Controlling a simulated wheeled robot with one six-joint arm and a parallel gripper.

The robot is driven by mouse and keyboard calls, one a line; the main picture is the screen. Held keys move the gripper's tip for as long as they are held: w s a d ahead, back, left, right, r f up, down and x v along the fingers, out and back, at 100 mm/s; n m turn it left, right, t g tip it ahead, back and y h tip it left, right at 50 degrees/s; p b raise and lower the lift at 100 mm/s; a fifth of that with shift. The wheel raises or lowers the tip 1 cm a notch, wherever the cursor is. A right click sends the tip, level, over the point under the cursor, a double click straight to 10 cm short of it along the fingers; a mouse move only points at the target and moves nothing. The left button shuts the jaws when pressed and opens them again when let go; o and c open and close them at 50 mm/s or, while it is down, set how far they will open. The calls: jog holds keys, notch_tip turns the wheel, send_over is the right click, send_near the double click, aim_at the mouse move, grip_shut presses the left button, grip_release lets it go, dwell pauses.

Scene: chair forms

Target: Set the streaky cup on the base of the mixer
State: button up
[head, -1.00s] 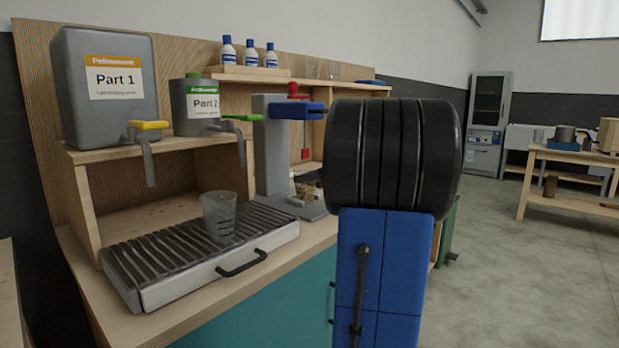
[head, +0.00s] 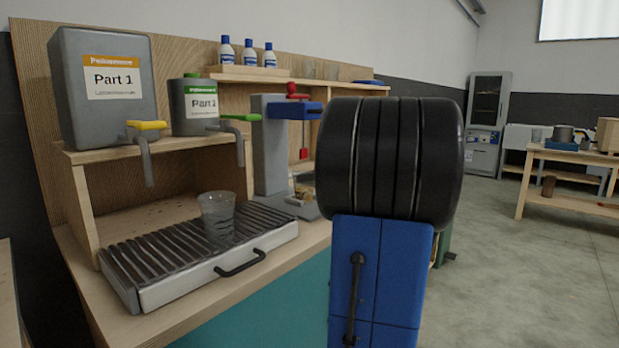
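The streaky cup (head: 217,216) is a clear, greyish cup standing upright on the slatted drip tray (head: 160,262), below the two dispensers. The mixer (head: 271,150) stands to the right of the tray; it has a grey column, a blue head and a red part on top. Its grey base (head: 306,208) is partly hidden behind my blue and black arm. Small tan items show at the mixer base. My gripper is not visible; only my arm's large black joint and blue link show, in front of the right end of the bench.
A Part 1 dispenser (head: 104,90) with a yellow tap and a Part 2 dispenser (head: 194,108) with a green tap sit on a wooden shelf above the tray. White bottles (head: 249,54) stand higher up. Open floor (head: 530,270) lies to the right, before a wooden table (head: 570,155).

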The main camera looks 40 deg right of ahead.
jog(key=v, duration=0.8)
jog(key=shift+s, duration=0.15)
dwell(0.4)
